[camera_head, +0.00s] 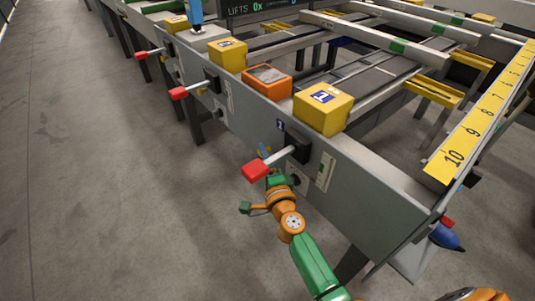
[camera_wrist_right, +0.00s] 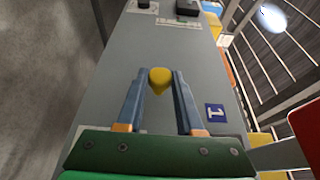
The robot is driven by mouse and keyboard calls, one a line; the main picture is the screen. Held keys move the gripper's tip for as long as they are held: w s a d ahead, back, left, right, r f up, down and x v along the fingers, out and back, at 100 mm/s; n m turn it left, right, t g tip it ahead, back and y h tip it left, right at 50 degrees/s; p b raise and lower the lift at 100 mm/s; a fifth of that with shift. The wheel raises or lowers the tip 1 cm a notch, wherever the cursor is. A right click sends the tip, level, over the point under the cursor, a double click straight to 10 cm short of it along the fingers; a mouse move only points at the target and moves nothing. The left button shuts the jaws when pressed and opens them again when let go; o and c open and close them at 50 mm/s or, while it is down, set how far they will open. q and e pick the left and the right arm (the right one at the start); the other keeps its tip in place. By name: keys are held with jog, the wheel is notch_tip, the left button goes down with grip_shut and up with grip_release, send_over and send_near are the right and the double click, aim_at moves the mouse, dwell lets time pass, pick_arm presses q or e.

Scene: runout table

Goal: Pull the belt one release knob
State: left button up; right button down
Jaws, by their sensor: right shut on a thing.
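The belt one release knob (camera_wrist_right: 159,80) is a small yellow knob on the grey side panel, beside a blue label marked 1 (camera_wrist_right: 214,113). My right gripper (camera_wrist_right: 160,78) has its two blue-grey fingers on either side of the knob and is shut on it. In the head view my right gripper (camera_head: 264,151) is at the table's side panel, partly hidden behind a red-ended lever (camera_head: 256,170). The knob is mostly hidden there. The label also shows in the head view (camera_head: 280,124). My left gripper is not in view.
The red-ended lever sticks out close to my right gripper. Another red-ended lever (camera_head: 179,93) is farther along the panel. Yellow boxes (camera_head: 323,108) and an orange-framed device (camera_head: 267,81) sit on the table edge. The floor to the left is clear.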

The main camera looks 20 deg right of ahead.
jog(key=c, duration=0.6)
grip_release()
jog(key=shift+s+a, duration=0.1)
jog(key=shift+a, duration=0.1)
jog(key=shift+o, duration=0.2)
jog(key=s, duration=0.7)
jog(key=shift+a+p, duration=0.15)
jog(key=shift+p, duration=0.15)
jog(key=shift+f, duration=0.1)
